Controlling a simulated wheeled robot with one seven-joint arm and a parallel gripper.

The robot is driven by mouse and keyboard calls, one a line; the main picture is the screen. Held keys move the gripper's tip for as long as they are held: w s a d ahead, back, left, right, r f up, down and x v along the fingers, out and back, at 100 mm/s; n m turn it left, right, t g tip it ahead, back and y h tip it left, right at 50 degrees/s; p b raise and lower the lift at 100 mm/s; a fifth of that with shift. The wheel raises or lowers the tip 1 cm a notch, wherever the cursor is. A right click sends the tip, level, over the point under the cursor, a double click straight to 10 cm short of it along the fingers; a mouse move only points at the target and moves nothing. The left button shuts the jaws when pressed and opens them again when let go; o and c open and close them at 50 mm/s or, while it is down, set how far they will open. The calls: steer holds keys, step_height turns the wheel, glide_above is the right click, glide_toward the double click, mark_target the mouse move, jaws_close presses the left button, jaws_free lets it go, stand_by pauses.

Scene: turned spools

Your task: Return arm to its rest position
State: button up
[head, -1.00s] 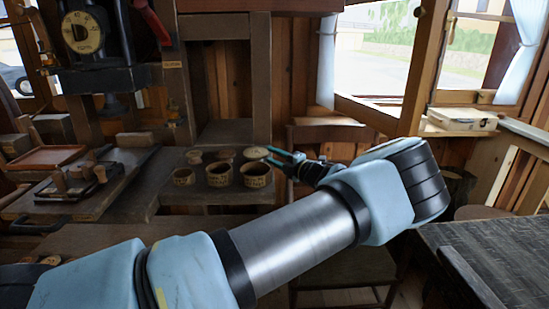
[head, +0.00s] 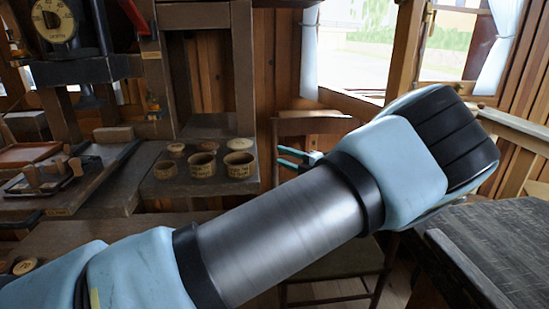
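My arm reaches across the picture from the lower left to a raised elbow at the right. My gripper (head: 277,156) shows small beyond the arm, left of the elbow, in front of a wooden chair back (head: 312,125). Its two teal fingers point left and stand apart, with nothing seen between them. The rest of the wrist is hidden behind the arm. Three labelled cups, a left one (head: 164,170), a middle one (head: 202,165) and a right one (head: 239,165), stand on the bench to the left of the gripper, apart from it.
Small round wooden pieces (head: 239,144) sit behind the cups. A machine with a dial (head: 55,22) stands at the upper left, above a board with turned pieces (head: 45,176). A dark table (head: 500,250) fills the lower right. Windows (head: 400,45) are behind.

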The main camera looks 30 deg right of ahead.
steer(key=shift+s, duration=0.35)
steer(key=shift+r, duration=0.15)
